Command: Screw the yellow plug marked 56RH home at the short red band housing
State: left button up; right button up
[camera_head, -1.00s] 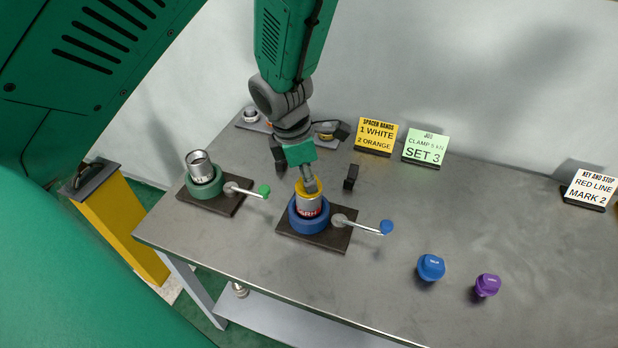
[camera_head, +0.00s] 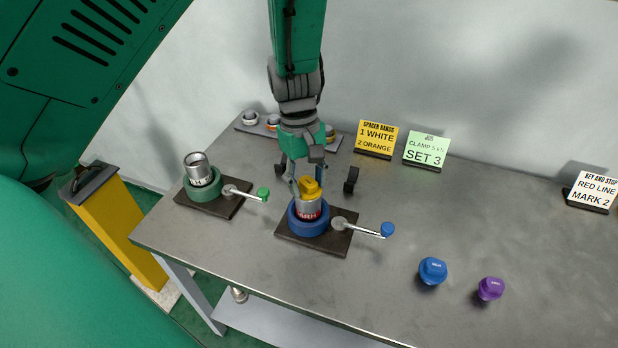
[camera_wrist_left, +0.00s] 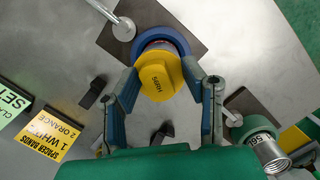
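The yellow plug marked 56RH (camera_head: 311,188) sits at the mouth of a silver housing with a red band (camera_head: 309,215), held upright in the blue ring vise (camera_head: 296,227). In the left wrist view the plug (camera_wrist_left: 160,75) shows its marking, with the blue ring (camera_wrist_left: 150,34) beyond it. My left gripper (camera_head: 308,183) points down over the plug. The plug's thread and seat are hidden. My right gripper is not in view.
A green ring vise (camera_head: 204,190) with another silver housing stands to the left. Crank handles with blue (camera_head: 387,229) and green (camera_head: 263,194) knobs stick out. A blue plug (camera_head: 432,270) and a purple plug (camera_head: 490,288) stand at the right front. Sign cards line the back.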

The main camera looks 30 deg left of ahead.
pick_arm(q)
jog(key=shift+w+r, duration=0.1)
jog(key=shift+r, duration=0.05)
jog(key=shift+d+p+v, duration=0.2)
jog(key=shift+p+v, duration=0.9)
